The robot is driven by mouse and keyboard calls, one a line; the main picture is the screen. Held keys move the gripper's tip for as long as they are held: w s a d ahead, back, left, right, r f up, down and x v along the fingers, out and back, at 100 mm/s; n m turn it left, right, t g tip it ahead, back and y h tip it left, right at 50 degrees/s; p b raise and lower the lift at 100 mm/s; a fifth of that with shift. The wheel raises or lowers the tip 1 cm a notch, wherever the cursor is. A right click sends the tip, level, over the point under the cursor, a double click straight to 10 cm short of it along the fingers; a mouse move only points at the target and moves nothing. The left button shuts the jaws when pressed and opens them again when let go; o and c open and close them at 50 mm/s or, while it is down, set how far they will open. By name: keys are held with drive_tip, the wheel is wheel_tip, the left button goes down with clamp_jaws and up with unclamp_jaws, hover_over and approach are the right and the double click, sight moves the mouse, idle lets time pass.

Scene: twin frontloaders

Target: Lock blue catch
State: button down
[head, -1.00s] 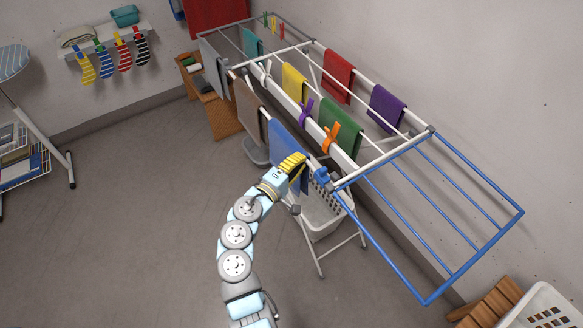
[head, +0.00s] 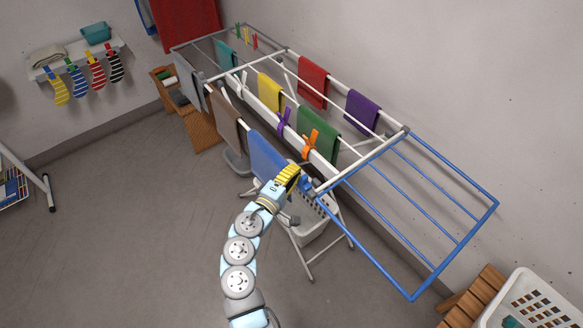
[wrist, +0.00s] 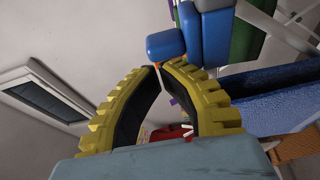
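The blue catch (head: 306,185) sits on the drying rack's near corner, beside the hinge of the blue folding wing (head: 455,236). In the wrist view the catch's rounded blue block (wrist: 165,44) lies just beyond my fingertips, with more blue parts to its right. My gripper (head: 293,172) is just left of the catch in the head view. In the wrist view its yellow ribbed fingers (wrist: 160,66) curve together and their tips meet, with nothing clearly held between them. I cannot tell whether the tips touch the catch.
A blue towel (head: 266,156) hangs right beside my gripper. An orange clip (head: 311,143) and a green towel (head: 318,130) are on nearby bars. A white basket (head: 312,222) stands under the rack. The floor to the left is mostly clear.

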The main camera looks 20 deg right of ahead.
drive_tip(key=shift+s, duration=0.1)
idle(0.3)
drive_tip(key=shift+s+d+p, duration=0.3)
drive_tip(key=shift+s, duration=0.65)
drive_tip(key=shift+s+d+p, duration=0.25)
drive_tip(key=shift+s+d, duration=0.05)
drive_tip(key=shift+s, duration=0.65)
drive_tip(key=shift+w, duration=0.15)
drive_tip(key=w+a+b, duration=0.1)
drive_tip(key=w+b, duration=0.1)
drive_tip(key=w, duration=0.1)
drive_tip(key=b, duration=0.1)
approach(304, 180)
drive_tip(key=w, duration=0.1)
drive_tip(key=w+a, duration=0.1)
drive_tip(key=w, duration=0.1)
drive_tip(key=shift+w+a, duration=0.15)
drive_tip(key=shift+a, duration=0.2)
